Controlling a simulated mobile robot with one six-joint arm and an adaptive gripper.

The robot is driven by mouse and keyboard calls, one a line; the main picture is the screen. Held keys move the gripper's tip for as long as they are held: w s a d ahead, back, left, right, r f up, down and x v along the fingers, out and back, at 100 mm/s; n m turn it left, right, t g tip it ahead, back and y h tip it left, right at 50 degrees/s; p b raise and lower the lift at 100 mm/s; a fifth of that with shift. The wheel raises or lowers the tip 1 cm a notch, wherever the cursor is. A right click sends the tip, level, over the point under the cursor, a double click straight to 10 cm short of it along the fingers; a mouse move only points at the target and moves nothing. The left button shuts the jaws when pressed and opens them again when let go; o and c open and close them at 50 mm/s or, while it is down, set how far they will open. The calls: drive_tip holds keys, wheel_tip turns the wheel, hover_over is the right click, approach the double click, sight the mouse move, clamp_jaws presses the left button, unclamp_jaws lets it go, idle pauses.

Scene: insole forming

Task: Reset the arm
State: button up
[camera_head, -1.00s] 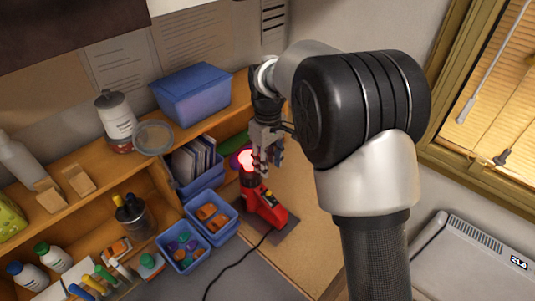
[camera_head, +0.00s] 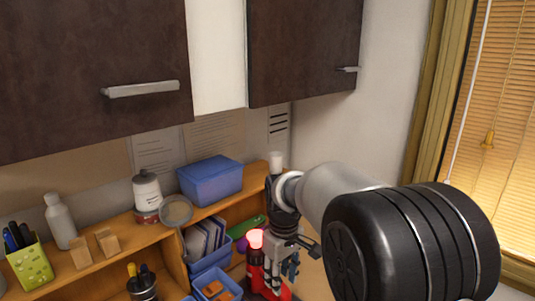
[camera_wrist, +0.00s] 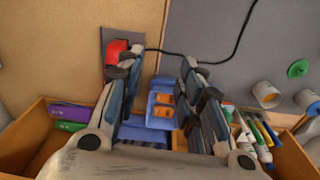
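My arm reaches in from the right in the head view. My gripper (camera_head: 288,268) points down over the shelf side of the bench. In the wrist view, my gripper (camera_wrist: 160,72) has its two fingers spread wide apart with nothing between them. A red tool (camera_head: 254,262) with a glowing red tip stands right beside the gripper in the head view. The red tool (camera_wrist: 117,52) also shows in the wrist view near the left finger, which partly hides it. I cannot tell whether they touch.
A wooden shelf holds a blue box (camera_head: 210,182), a white canister (camera_head: 147,193), a green pen cup (camera_head: 30,264) and blue bins (camera_head: 212,260). Dark cabinets (camera_head: 90,70) hang above. A window with blinds (camera_head: 507,130) is at right. A black cord (camera_wrist: 220,55) crosses the wrist view.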

drive_tip(key=s+d+r+m+t+b, duration=0.1)
drive_tip(key=s+d+r+m+b, duration=0.15)
drive_tip(key=s, duration=0.35)
drive_tip(key=s+d+r+m+t+b, duration=0.1)
drive_tip(key=s+d, duration=0.2)
drive_tip(key=s, duration=0.3)
drive_tip(key=s+d+r+m+t+b, duration=0.1)
drive_tip(key=s+d+r+m+b, duration=0.15)
drive_tip(key=s, duration=0.35)
drive_tip(key=s+d+f+m+t+b, duration=0.1)
drive_tip(key=s+d+f+m+b, duration=0.1)
drive_tip(key=s+f, duration=0.3)
drive_tip(key=s, duration=0.4)
drive_tip(key=shift+s+d+f, duration=0.35)
drive_tip(key=shift+s+d, duration=0.05)
